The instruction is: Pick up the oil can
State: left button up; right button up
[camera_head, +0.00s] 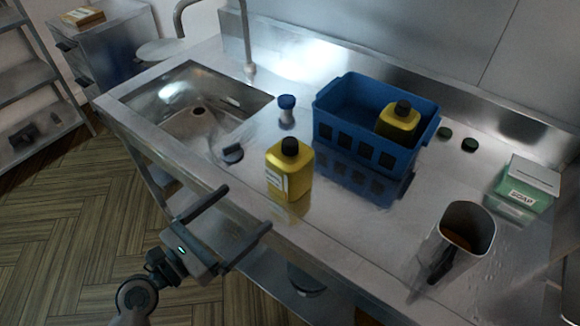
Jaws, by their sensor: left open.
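A yellow can with a black cap and a pale label (289,172) stands upright on the steel counter (330,225) near its front edge. A second yellow can with a black cap (398,124) is in the blue crate (366,155), its lower part hidden by the crate wall. I cannot tell which one is the oil can. My left gripper (245,208) is open and empty, in front of the counter's edge, to the left of and nearer than the standing can, not touching it. My right gripper is out of view.
A sink (197,110) with a tap is at left. A blue-capped shaker (287,110) stands behind the standing can. A metal pitcher (455,245), a green soap box (527,186) and two dark caps (457,139) are at right. Shelving (25,75) is far left.

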aim_at(277, 178)
pick_arm(q)
jog(key=p+x, duration=0.2)
jog(key=x, duration=0.9)
jog(key=shift+w+d+r+p, duration=0.1)
jog(key=shift+w+p, duration=0.05)
jog(key=shift+p, duration=0.25)
jog(key=shift+w+d, duration=0.2)
jog(key=shift+d, duration=0.05)
jog(key=shift+w+d+p, duration=0.3)
jog(key=shift+w, duration=0.3)
jog(key=shift+p+x, duration=0.5)
jog(key=shift+x, duration=1.45)
jog(key=shift+w+a, duration=0.1)
jog(key=c, duration=1.4)
